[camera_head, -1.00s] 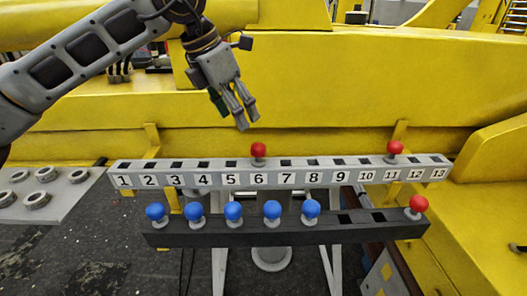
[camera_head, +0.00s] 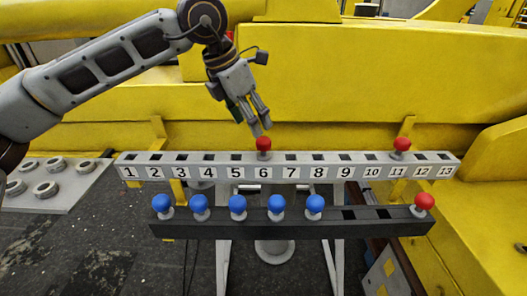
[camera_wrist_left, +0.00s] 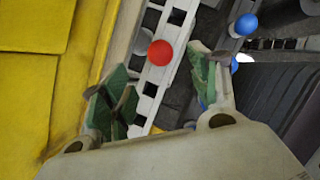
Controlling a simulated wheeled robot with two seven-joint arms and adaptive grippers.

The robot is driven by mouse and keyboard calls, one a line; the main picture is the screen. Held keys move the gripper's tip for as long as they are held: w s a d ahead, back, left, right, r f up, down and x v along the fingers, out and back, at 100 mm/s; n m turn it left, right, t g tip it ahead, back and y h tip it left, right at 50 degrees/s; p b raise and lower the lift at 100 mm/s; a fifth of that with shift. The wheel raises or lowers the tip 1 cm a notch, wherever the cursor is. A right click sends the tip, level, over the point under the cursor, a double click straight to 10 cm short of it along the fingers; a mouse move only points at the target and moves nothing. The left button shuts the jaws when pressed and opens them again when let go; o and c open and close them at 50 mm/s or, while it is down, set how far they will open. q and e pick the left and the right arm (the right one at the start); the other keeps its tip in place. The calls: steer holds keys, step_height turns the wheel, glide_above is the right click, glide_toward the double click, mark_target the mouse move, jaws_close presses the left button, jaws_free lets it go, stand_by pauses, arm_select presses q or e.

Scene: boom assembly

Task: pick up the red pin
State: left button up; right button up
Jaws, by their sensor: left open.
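Three red pins show in the head view. One red pin (camera_head: 263,143) stands upright at slot 6 of the grey numbered rack (camera_head: 210,174). A second red pin (camera_head: 402,144) stands near slot 11. A third red pin (camera_head: 424,201) stands at the right end of the black rack (camera_head: 270,231). My left gripper (camera_head: 262,128) is open, just above the pin at slot 6. In the left wrist view, a red pin head (camera_wrist_left: 160,52) shows beyond and between the spread green-padded fingers (camera_wrist_left: 162,85), with nothing held. My right gripper is not seen.
Several blue pins (camera_head: 238,203) stand in the black rack, with empty slots (camera_head: 365,214) to their right. A yellow machine body (camera_head: 350,100) rises close behind the racks. A grey plate with rings (camera_head: 60,190) lies at the left. Other numbered slots look empty.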

mark_target(261, 139)
arm_select(q)
steer(key=x, duration=0.3)
steer(key=shift+f, duration=0.15)
steer(key=shift+w+d+f, duration=0.1)
steer(key=shift+d+f, duration=0.05)
steer(key=shift+f, duration=0.2)
steer(key=shift+d+f+p, duration=0.1)
steer(key=shift+f+p, duration=0.2)
steer(key=shift+f, duration=0.05)
steer(key=p+x, duration=0.1)
steer(key=x, duration=0.2)
steer(key=shift+w+d+f, duration=0.1)
steer(key=shift+f, duration=0.45)
steer(key=shift+w+d+f, duration=0.1)
steer(key=shift+f, duration=0.1)
steer(key=shift+c, duration=1.9)
steer(key=c, duration=0.9)
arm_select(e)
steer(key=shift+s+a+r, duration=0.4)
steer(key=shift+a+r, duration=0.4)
